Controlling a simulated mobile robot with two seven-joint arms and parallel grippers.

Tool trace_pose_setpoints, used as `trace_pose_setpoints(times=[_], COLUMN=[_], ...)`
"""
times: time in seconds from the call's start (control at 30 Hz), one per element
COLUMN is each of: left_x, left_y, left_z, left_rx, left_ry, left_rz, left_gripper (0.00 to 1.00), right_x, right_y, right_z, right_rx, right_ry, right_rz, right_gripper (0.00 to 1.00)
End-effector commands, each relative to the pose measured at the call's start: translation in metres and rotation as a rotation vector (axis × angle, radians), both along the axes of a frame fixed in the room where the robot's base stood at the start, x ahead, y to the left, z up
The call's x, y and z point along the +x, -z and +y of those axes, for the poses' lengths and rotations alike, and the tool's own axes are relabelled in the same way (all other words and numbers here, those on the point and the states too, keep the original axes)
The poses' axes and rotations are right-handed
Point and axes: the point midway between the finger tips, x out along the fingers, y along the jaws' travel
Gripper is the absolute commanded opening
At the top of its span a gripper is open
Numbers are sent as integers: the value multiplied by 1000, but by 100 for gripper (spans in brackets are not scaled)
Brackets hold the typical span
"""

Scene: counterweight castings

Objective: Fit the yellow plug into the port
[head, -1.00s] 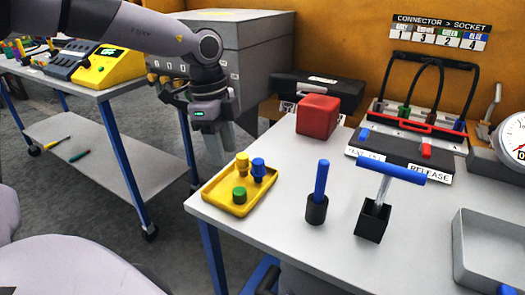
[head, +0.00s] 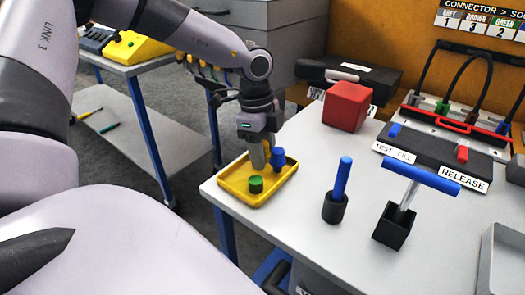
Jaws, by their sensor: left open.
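My left gripper (head: 259,160) points down over the yellow tray (head: 232,196) at the table's left corner, and its jaws are open. The yellow plug, seen in the tray earlier, is now hidden behind or between the fingers. I cannot tell whether the fingers touch it. A blue plug (head: 277,158) stands just right of the fingers, and a green plug (head: 256,184) stands in front of them. I cannot make out which opening is the port. A panel with a red frame (head: 458,122), cables and coloured connectors stands at the back right. My right gripper is not in view.
A red block (head: 347,106) stands behind the tray. A blue rod in a black cup (head: 334,208) and a blue T-handle (head: 420,178) in a black block stand to the right. A black box labelled TEST FILL and RELEASE (head: 440,153) lies before the panel.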

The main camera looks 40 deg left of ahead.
Motion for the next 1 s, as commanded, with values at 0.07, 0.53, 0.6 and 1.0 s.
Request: trace_pose_setpoints(times=[0.07,0.53,0.6,1.0], left_x=[0,0,0,1], left_y=[1,0,0,-27], left_z=[0,0,0,0], left_rx=[0,-1,0,1], left_ry=[0,0,0,-1], left_rz=[0,0,0,-5], left_gripper=[45,8,8,8], right_x=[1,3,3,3], right_y=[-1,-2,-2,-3], right_z=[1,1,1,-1], right_rx=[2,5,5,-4], right_ry=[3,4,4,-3], right_rz=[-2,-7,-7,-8], right_gripper=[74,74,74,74])
